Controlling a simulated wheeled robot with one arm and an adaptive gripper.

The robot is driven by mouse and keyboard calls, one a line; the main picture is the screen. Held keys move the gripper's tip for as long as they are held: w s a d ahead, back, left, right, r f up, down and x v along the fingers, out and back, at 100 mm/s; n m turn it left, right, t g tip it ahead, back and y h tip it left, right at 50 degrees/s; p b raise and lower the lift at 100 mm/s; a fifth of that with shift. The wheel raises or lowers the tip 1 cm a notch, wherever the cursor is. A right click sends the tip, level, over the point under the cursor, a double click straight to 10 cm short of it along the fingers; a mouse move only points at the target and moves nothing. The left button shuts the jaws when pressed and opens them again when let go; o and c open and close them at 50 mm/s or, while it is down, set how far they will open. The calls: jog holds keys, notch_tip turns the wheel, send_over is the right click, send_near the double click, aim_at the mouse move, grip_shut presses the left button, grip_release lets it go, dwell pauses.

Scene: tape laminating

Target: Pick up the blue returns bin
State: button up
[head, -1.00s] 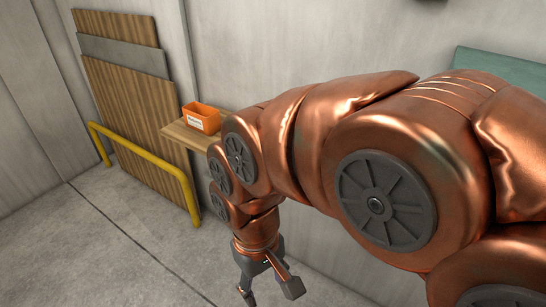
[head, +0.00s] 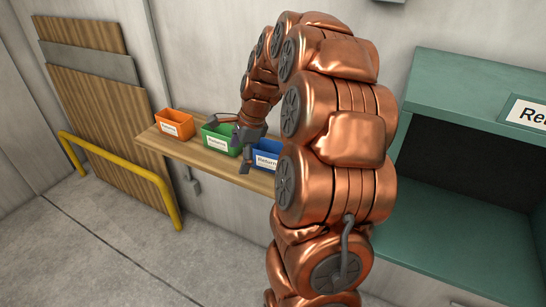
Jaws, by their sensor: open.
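The blue returns bin (head: 267,157) stands on a wooden wall shelf (head: 170,147), with a white label on its front. Its right side is partly hidden by my arm. My gripper (head: 242,158) is open and empty, its dark fingers in front of the gap between the green bin and the blue bin. In the picture, the fingers overlap the edges of both bins. I cannot tell whether they touch either one.
A green bin (head: 216,137) and an orange bin (head: 174,125) stand to the left on the same shelf. A teal cabinet (head: 480,90) stands at the right. A yellow rail (head: 125,162) guards leaning boards (head: 105,110) at the left. The left floor is clear.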

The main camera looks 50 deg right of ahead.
aim_at(270, 156)
jog(key=d+f+m+t+h+p, duration=0.1)
jog(key=d+f+m+t, duration=0.15)
jog(key=d+m, duration=0.95)
jog(key=shift+w+d+f+n+g+p, duration=0.15)
jog(key=shift+w+d+f+n+p, duration=0.4)
jog(key=shift+f, duration=0.7)
jog(key=shift+w+d+f+n+g+p, duration=0.15)
jog(key=shift+w+d+f+n+p, duration=0.4)
jog(key=shift+f, duration=0.65)
jog(key=shift+w+d+f+n+g+p, duration=0.15)
jog(key=shift+w+d+f+n+p, duration=0.4)
jog(key=shift+f, duration=0.7)
jog(key=shift+s+f, duration=0.1)
jog(key=shift+f, duration=0.15)
jog(key=shift+a, duration=0.1)
jog(key=c, duration=1.1)
